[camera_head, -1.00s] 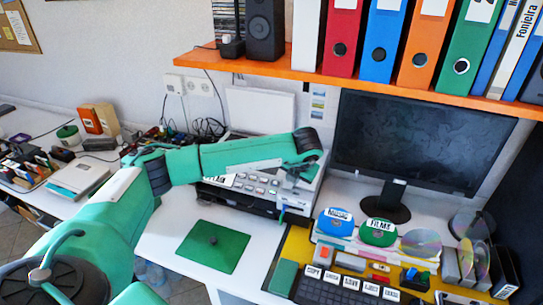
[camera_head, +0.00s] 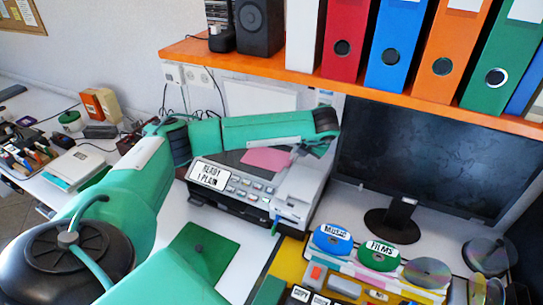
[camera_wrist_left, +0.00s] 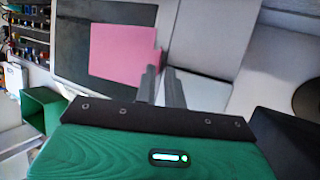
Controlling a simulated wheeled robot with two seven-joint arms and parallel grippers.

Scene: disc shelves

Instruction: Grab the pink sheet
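The pink sheet (camera_head: 268,160) lies flat on top of the printer (camera_head: 296,205), on its dark glass. It also shows in the left wrist view (camera_wrist_left: 122,52), left of the fingertips, with its right edge close to them. My left gripper (camera_head: 300,152) is over the printer's right part, beside the sheet. Whether a fingertip touches the sheet I cannot tell. My right gripper is not in view.
A display reading READY 1 PLAIN (camera_head: 210,174) is on the printer's front. A monitor (camera_head: 440,150) stands to the right. An orange shelf (camera_head: 300,75) with binders hangs above.

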